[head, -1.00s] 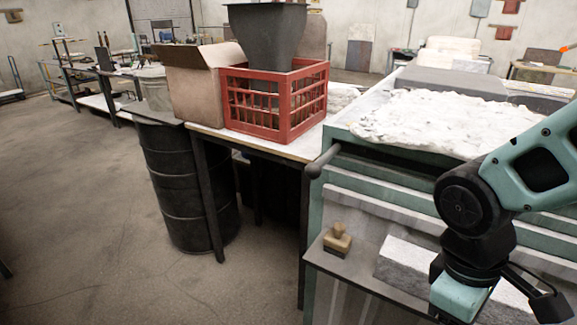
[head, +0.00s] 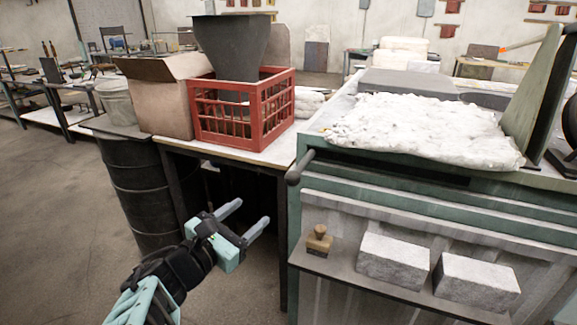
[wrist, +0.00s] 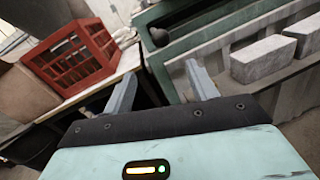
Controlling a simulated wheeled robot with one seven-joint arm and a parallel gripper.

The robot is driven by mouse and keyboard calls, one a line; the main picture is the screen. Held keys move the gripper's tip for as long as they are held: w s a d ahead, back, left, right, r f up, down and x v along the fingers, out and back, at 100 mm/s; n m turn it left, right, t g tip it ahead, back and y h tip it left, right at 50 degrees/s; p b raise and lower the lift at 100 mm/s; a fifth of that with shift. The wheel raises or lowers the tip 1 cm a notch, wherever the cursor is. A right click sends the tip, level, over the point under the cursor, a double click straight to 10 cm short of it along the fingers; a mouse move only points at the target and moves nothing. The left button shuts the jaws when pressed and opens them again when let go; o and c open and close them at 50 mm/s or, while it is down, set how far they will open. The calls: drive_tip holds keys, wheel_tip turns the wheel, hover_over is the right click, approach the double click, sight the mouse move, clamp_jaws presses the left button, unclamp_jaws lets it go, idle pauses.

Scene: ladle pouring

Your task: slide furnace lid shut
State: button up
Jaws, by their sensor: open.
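The furnace (head: 330,165) is a green-framed metal body on the right, with lumpy white insulation (head: 425,128) on top. I cannot tell clearly which part is its lid. A dark rounded handle (head: 300,168) sticks out at its left front corner. It also shows in the wrist view (wrist: 160,37), just beyond the fingers and roughly between them. My gripper (head: 249,214) is open and empty, low in front of the worktable and left of the furnace. Its two pale fingers show in the wrist view (wrist: 160,75), apart from the handle.
A front shelf (head: 345,265) on the furnace holds a stamp-like block (head: 318,241) and two grey bricks (head: 393,260). A red crate (head: 240,115) with a dark hopper and a cardboard box (head: 160,97) stand on the worktable. A black barrel (head: 135,185) stands left. The floor at left is clear.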

sight(288, 183)
drive_tip(key=p+x, duration=0.5)
drive_tip(key=x, duration=1.2)
drive_tip(key=shift+d, duration=0.15)
clamp_jaws()
drive_tip(key=shift+d, duration=0.1)
